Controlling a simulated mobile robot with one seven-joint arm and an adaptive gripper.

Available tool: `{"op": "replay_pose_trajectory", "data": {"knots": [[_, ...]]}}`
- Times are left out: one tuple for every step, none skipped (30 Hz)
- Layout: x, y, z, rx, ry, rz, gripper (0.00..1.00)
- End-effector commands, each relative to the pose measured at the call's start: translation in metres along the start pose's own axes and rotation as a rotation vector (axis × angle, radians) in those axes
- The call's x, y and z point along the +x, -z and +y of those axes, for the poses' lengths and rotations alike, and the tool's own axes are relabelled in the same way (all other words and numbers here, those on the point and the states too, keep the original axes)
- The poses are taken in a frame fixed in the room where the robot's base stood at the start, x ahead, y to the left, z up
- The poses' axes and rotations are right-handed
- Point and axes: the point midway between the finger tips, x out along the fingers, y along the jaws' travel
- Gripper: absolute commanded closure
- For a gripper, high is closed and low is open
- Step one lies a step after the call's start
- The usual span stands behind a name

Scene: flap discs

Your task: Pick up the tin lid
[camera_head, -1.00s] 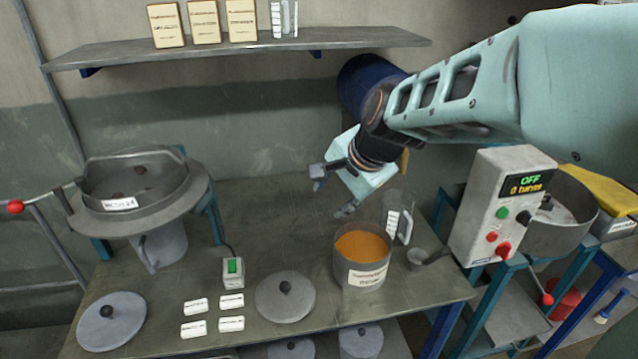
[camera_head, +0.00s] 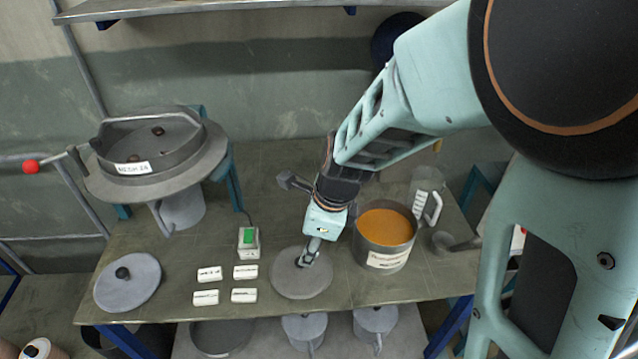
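A grey round lid (camera_head: 302,285) lies flat on the bench, left of the tin. My gripper (camera_head: 308,262) points down at the middle of this lid, with its fingertips at the dark knob. The fingers largely hide the knob, and I cannot tell whether they are closed on it. The lid looks flat on the bench top. An open grey tin (camera_head: 381,262) with orange contents and a white label stands just right of the lid. A second grey lid (camera_head: 127,292) with a dark knob lies at the bench's left front.
Several white labels (camera_head: 209,274) and a small box with a green top (camera_head: 248,243) lie left of the lid. A sieve machine (camera_head: 150,160) stands at the back left. A clear jug (camera_head: 425,195) and a small scoop (camera_head: 443,240) are right of the tin.

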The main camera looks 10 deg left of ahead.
Motion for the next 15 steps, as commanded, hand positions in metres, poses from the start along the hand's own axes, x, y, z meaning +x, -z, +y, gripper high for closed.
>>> {"op": "replay_pose_trajectory", "data": {"knots": [[0.01,0.001,0.001,0.002,-0.002,0.001,0.59],[0.014,0.001,0.001,0.001,-0.003,0.001,0.59],[0.018,0.0,0.0,-0.001,-0.001,0.0,0.59],[0.02,0.0,0.0,-0.002,0.0,0.0,0.59],[0.022,0.0,0.0,-0.001,0.0,0.0,0.59],[0.024,0.0,0.0,-0.001,0.0,-0.001,0.59],[0.025,-0.001,0.0,-0.001,0.0,-0.001,0.59],[0.026,-0.001,0.0,-0.001,0.0,-0.001,0.59],[0.03,-0.001,0.001,-0.001,0.0,0.0,0.59],[0.033,-0.001,0.001,-0.001,0.0,0.0,0.59],[0.037,-0.001,0.002,-0.001,-0.001,0.0,0.59],[0.044,-0.001,0.004,-0.001,-0.002,0.001,0.59],[0.049,-0.002,0.005,-0.001,-0.002,0.001,0.59],[0.053,-0.002,0.006,-0.001,-0.002,0.0,0.59],[0.06,-0.003,0.006,-0.001,-0.002,0.001,0.59]]}}
